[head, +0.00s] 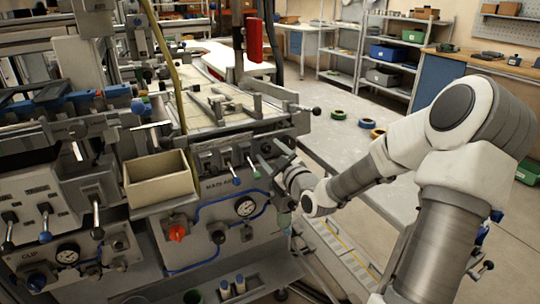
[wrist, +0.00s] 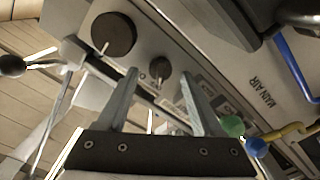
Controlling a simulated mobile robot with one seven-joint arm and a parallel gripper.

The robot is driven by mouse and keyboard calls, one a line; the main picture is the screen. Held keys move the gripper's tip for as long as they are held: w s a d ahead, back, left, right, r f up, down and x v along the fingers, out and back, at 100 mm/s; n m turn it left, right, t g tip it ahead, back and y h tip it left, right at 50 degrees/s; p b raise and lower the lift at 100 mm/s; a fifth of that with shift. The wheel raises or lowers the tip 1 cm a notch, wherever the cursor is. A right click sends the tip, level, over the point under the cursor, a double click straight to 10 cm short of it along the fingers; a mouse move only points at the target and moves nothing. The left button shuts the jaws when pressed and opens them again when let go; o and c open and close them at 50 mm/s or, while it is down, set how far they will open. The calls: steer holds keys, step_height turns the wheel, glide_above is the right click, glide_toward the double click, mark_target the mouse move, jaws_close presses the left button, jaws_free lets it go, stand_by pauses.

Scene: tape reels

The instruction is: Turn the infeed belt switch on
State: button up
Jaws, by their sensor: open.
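My gripper (head: 274,157) is open and empty, close to the right end of the machine's front panel. In the wrist view its two fingers (wrist: 159,76) reach toward a grey panel (wrist: 143,50). A small metal toggle (wrist: 158,82) under a dark round knob (wrist: 160,66) shows between the fingertips. A second small toggle (wrist: 104,47) sits by a larger dark knob (wrist: 113,33), left of the fingers. No infeed belt label is readable, so I cannot tell which toggle is that switch or its setting. In the head view my gripper hides this part of the panel.
Levers with green (wrist: 232,126) and blue (wrist: 256,147) balls are close to the right finger. A beige bin (head: 160,180) and a pressure gauge (head: 245,206) are on the machine front. A grey table (head: 350,160) with coloured rings stands behind my arm.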

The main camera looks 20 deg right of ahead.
steer(key=shift+w, duration=0.25)
jaws_close()
